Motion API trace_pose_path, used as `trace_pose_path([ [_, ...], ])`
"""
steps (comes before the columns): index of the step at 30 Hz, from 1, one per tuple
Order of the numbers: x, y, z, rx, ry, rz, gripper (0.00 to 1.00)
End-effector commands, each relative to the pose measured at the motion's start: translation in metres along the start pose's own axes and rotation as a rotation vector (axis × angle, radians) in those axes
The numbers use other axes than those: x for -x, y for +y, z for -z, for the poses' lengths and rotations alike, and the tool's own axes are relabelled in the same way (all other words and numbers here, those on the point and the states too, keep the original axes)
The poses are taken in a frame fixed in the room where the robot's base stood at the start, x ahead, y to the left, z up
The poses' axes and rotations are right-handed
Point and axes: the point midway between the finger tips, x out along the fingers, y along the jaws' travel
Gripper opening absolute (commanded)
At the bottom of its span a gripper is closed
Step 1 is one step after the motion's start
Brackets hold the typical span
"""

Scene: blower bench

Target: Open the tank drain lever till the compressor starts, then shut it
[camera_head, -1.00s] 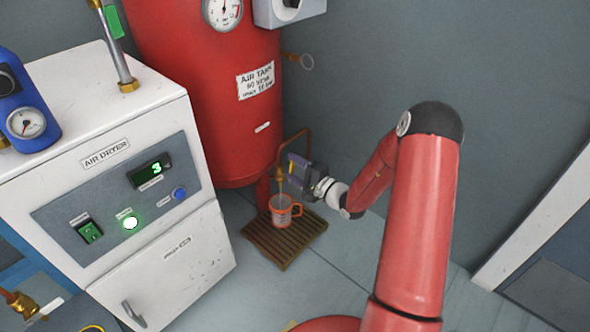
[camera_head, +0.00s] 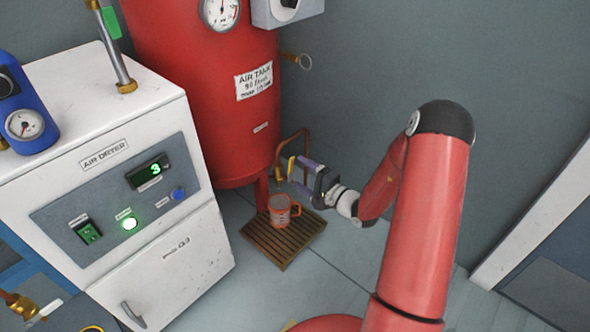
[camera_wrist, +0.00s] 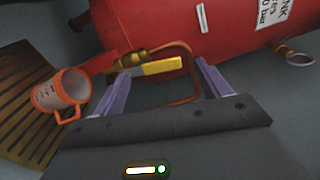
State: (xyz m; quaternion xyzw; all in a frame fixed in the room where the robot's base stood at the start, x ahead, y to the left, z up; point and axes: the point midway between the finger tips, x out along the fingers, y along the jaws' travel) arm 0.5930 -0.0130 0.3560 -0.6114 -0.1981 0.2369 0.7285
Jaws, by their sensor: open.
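The yellow drain lever (camera_head: 291,167) sits on a brass valve (camera_head: 279,174) low beside the red air tank (camera_head: 240,140). In the wrist view the lever (camera_wrist: 160,66) extends to the right from the brass valve (camera_wrist: 124,63), in front of a curved copper pipe. My gripper (camera_head: 301,175) is open just right of the lever. In the wrist view its two purple fingers (camera_wrist: 159,80) are spread apart, with the lever between and beyond them, not gripped. An orange-rimmed measuring mug (camera_head: 281,212) stands below the valve; no stream into it is visible. The compressor's state cannot be told.
The mug stands on a slatted wooden grate (camera_head: 284,243) on the floor. The white air dryer (camera_head: 185,262) stands to the left, its display showing 3 and a green light lit. A tank gauge (camera_head: 221,10) is at the top. The wall is behind; floor right of the grate is clear.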

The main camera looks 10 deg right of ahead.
Motion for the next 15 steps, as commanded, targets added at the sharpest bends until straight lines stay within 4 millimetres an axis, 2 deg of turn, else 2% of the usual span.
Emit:
trace_pose_path([
  [3, 0.02, -0.001, 0.0, 0.0, 0.003, 0.0, 0.75],
  [6, 0.031, 0.0, 0.0, 0.0, 0.001, -0.001, 0.75],
  [15, 0.038, 0.0, 0.0, 0.0, 0.0, 0.0, 0.75],
])
